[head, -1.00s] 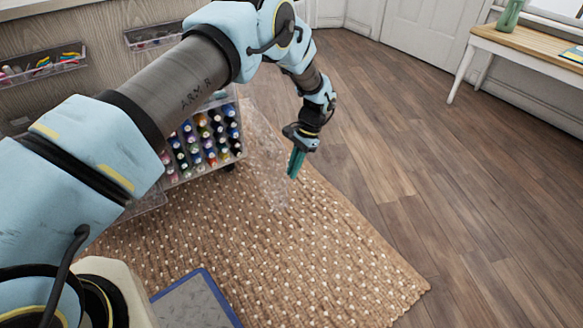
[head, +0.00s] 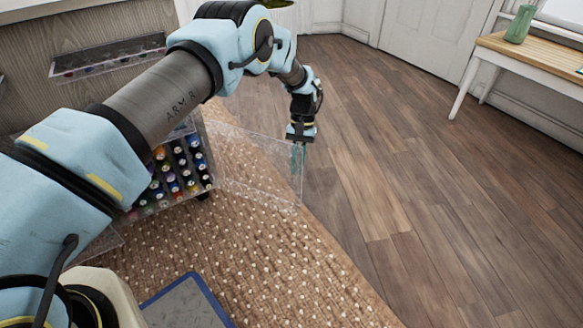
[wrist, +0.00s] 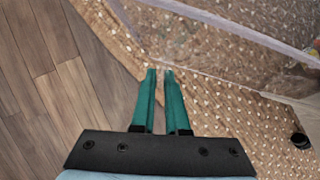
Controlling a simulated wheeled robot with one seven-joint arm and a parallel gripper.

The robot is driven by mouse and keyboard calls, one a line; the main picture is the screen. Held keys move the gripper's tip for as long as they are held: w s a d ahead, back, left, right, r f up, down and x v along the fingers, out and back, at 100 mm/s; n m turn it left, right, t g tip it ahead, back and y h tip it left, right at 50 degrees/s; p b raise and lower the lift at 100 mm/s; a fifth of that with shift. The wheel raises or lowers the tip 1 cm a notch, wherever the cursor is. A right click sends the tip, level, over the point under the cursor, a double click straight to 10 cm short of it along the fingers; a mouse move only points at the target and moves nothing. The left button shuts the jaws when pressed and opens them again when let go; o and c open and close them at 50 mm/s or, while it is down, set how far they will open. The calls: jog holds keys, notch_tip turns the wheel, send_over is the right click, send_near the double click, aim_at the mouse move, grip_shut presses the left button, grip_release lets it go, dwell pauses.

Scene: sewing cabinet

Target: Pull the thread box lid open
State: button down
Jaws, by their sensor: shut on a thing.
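The thread box (head: 180,170) stands at the left of the head view, with rows of coloured spools inside. Its clear lid (head: 255,165) stands swung out to the right, away from the spools, over the rug. My gripper (head: 298,168) is shut on the lid's outer edge, at the far end from the box. In the wrist view the green fingers (wrist: 160,74) meet at the clear lid (wrist: 225,45), which runs off to the right. My arm hides part of the box in the head view.
A tan dotted rug (head: 250,260) lies under the lid, with bare wood floor (head: 420,180) open to the right. A blue-edged grey mat (head: 187,305) is at the front. A wooden table (head: 520,55) stands at the far right.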

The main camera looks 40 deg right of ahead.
jog(key=shift+w+d, duration=0.1)
jog(key=shift+d, duration=0.3)
jog(key=c, duration=0.9)
grip_release()
jog(key=shift+w+a, duration=0.1)
jog(key=p+v, duration=0.2)
jog(key=v, duration=0.8)
jog(key=shift+w+r, duration=0.1)
jog(key=shift+r, duration=0.3)
